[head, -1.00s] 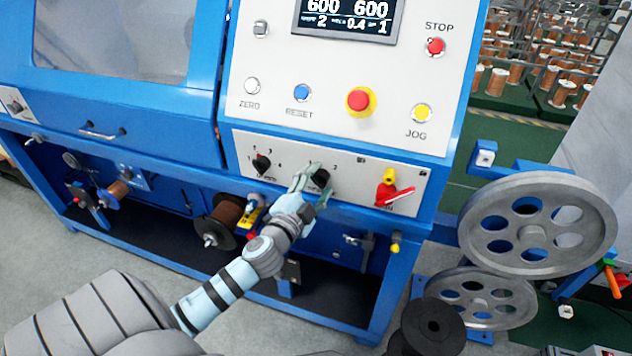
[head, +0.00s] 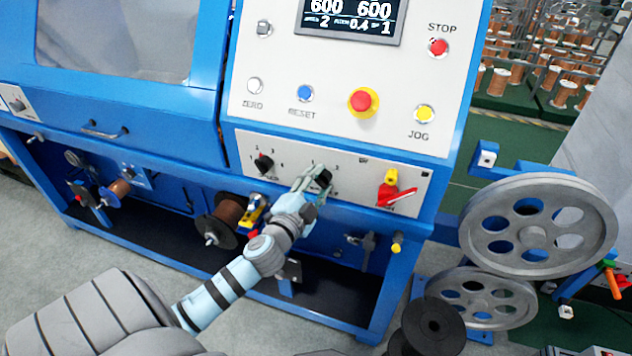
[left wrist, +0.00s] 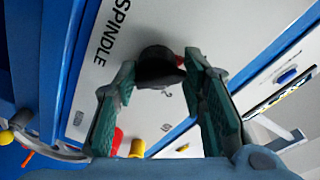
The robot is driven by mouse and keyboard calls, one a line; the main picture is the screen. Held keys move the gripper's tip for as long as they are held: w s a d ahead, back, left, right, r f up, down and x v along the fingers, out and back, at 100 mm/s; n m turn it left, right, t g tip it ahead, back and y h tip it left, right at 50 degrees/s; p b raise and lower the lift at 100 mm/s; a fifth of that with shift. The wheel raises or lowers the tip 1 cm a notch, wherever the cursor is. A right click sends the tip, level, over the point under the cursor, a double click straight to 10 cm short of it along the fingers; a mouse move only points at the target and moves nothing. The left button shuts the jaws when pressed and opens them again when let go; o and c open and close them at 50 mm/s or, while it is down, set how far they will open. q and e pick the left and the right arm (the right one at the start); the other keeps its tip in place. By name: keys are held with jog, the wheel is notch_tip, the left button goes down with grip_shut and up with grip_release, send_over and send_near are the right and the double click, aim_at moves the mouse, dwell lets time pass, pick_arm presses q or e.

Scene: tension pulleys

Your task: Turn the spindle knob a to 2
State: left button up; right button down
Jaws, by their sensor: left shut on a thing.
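The black spindle knob (head: 324,179) sits on the lower panel, right of another black knob (head: 264,164). My left gripper (head: 317,175) reaches up to it from below. In the left wrist view the spindle knob (left wrist: 157,64) lies between the two green fingertips, which are shut on its sides. The word SPINDLE is printed beside it, and a red mark shows at its edge. The fingers hide part of the knob and its scale, so I cannot tell its exact setting. My right gripper is not in view.
A red-and-yellow rotary switch (head: 393,190) is close on the right. The display (head: 350,18), red emergency button (head: 362,102) and yellow JOG button (head: 424,114) are above. A copper spool (head: 228,211) is below left; large grey pulleys (head: 540,225) stand at right.

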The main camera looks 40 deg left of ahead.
pick_arm(q)
jog(key=shift+s+f+m+p, duration=0.15)
jog(key=shift+f+m+p, duration=0.25)
jog(key=shift+m+p, duration=0.1)
dwell(1.4)
jog(key=o, duration=1)
jog(key=shift+d, duration=0.1)
jog(key=shift+w+d+r, duration=0.15)
jog(key=shift+w+r, duration=0.05)
jog(key=v, duration=1.2)
jog(key=shift+r, duration=0.15)
